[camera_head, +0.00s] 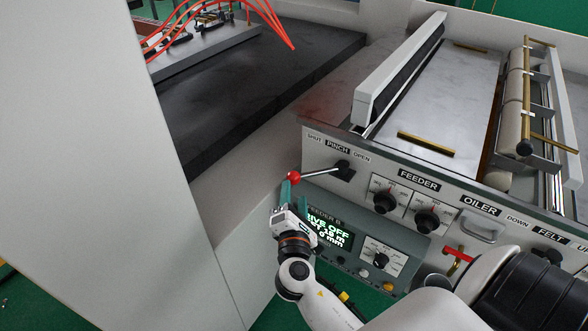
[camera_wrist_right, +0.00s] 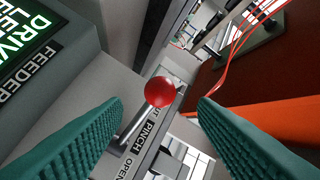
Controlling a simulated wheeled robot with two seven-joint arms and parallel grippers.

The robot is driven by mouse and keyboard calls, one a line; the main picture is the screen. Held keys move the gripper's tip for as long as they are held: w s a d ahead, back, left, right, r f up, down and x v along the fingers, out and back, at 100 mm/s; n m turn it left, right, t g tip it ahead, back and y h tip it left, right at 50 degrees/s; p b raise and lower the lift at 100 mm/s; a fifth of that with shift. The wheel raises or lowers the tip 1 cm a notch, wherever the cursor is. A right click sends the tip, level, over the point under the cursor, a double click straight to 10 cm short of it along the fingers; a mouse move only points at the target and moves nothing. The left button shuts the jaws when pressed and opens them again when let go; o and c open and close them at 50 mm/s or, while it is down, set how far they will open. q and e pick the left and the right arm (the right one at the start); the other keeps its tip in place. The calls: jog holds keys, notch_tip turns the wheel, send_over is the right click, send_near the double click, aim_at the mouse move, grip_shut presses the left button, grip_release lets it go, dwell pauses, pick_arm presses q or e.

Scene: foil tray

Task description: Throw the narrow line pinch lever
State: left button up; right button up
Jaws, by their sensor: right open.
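The pinch lever has a red ball knob (camera_head: 294,176) on a thin metal rod, running left from a dark pivot (camera_head: 343,171) on the front panel. The plate above it reads SHUT, PINCH, OPEN; the lever points to the left, on the SHUT side. My right gripper (camera_head: 291,196) is open, just below the knob. In the right wrist view the red knob (camera_wrist_right: 160,92) shows in the gap between the teal fingers (camera_wrist_right: 160,102), beyond or level with their tips; I cannot tell whether either touches it. My left gripper is not in view.
A display panel (camera_head: 330,228) reading DRIVE OFF is close to my right gripper. Feeder knobs (camera_head: 385,201), a red-handled oiler lever (camera_head: 457,254) and my own arm lie to the right. A dark slab (camera_head: 250,85) lies behind, and a pale wall (camera_head: 90,150) stands left.

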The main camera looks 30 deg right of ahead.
aim_at(293, 183)
jog(key=p+x, duration=0.1)
jog(key=x, duration=0.7)
jog(key=shift+a+p, duration=0.1)
jog(key=shift+p, duration=0.2)
jog(key=shift+w+d+f, duration=0.1)
jog(key=shift+w+d, duration=0.2)
jog(key=shift+w, duration=0.1)
grip_shut()
